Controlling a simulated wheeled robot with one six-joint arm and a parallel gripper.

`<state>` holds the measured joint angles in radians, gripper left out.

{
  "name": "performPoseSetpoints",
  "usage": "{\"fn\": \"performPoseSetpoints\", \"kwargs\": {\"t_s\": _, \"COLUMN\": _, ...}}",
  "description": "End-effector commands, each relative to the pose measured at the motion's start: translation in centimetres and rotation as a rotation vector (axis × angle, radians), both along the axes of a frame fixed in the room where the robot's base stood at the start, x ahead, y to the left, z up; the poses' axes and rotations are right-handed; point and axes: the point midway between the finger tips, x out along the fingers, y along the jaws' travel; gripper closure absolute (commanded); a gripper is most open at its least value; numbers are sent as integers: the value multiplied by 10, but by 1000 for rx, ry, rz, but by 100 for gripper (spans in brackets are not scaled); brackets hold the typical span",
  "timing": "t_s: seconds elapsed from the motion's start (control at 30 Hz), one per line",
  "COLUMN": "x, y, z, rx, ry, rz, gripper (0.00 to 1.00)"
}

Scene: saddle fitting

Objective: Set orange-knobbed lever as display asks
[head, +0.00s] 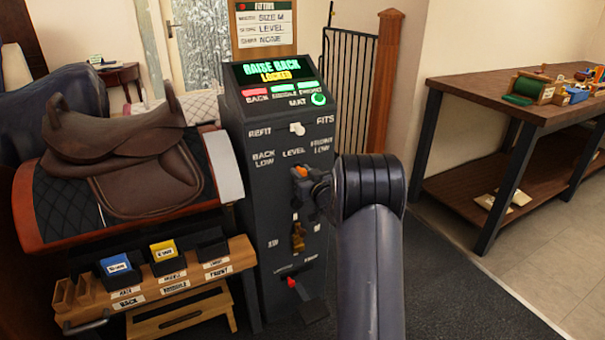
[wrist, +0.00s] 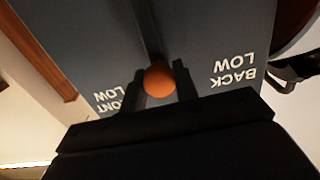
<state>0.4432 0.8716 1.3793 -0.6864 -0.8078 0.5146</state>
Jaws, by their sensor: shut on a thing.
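The orange-knobbed lever (head: 301,171) is on the front of the dark console (head: 262,190), under the labels BACK LOW, LEVEL and FRONT LOW. Its knob appears near the middle, below LEVEL. The display (head: 273,70) reads RAISE BACK in green and LOCKED in yellow. Below it, the BACK lamp is red and the others are green. My gripper (head: 306,186) is at the lever. In the wrist view its fingers (wrist: 159,84) are shut on either side of the orange knob (wrist: 158,78). My gripper partly hides the lever's mount in the head view.
A white knob (head: 297,129) sits above the lever, a brass-coloured one (head: 298,237) and a red one (head: 292,282) below. A brown saddle (head: 140,150) rests on a stand at left, above small bins (head: 167,257). A workbench (head: 470,93) stands at right, with open floor before it.

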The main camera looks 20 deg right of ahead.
Motion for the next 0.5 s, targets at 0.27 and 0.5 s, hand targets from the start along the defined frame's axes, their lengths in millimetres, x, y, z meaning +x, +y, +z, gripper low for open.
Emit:
{"fn": "performPoseSetpoints", "kwargs": {"t_s": 0.27, "x": 1, "y": -10, "z": 3, "rx": 62, "ry": 2, "rz": 0, "gripper": 100}}
{"fn": "performPoseSetpoints", "kwargs": {"t_s": 0.5, "x": 2, "y": -42, "z": -3, "rx": 281, "ry": 11, "rz": -2, "gripper": 100}}
